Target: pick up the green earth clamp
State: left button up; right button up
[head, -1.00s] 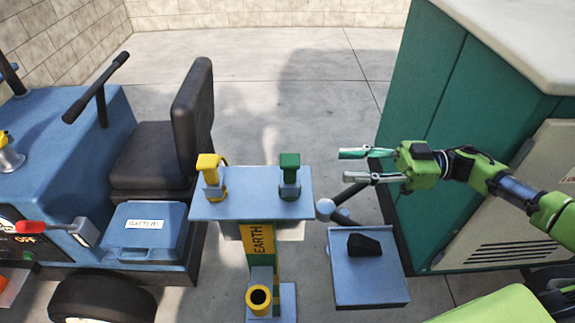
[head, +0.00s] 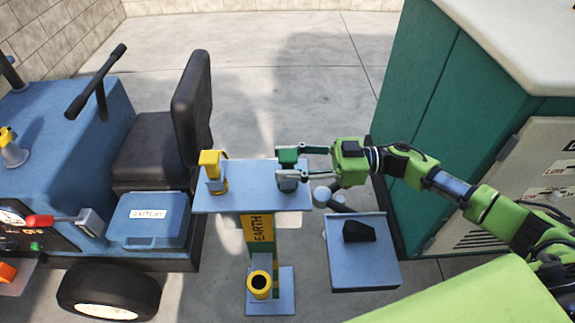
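The green earth clamp (head: 287,157) stands upright in a holder at the right end of a blue-grey shelf (head: 247,194) on the post marked EARTH. My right gripper (head: 300,163) reaches in from the right at the clamp. One finger lies at the far side of the clamp and the other at its near side, with a gap between them. The fingertips overlap the clamp in the picture, and I cannot tell if they touch it. A yellow clamp (head: 211,165) stands at the shelf's left end. My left gripper is not in view.
A blue vehicle with a black seat (head: 160,155) and a battery box (head: 150,222) is at left. A small blue tray (head: 362,274) with a black block (head: 358,231) is right of the post. A green cabinet (head: 425,110) stands at right. A yellow ring socket (head: 259,283) is low on the post.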

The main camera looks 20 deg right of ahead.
jog(key=shift+c, duration=0.4)
grip_shut()
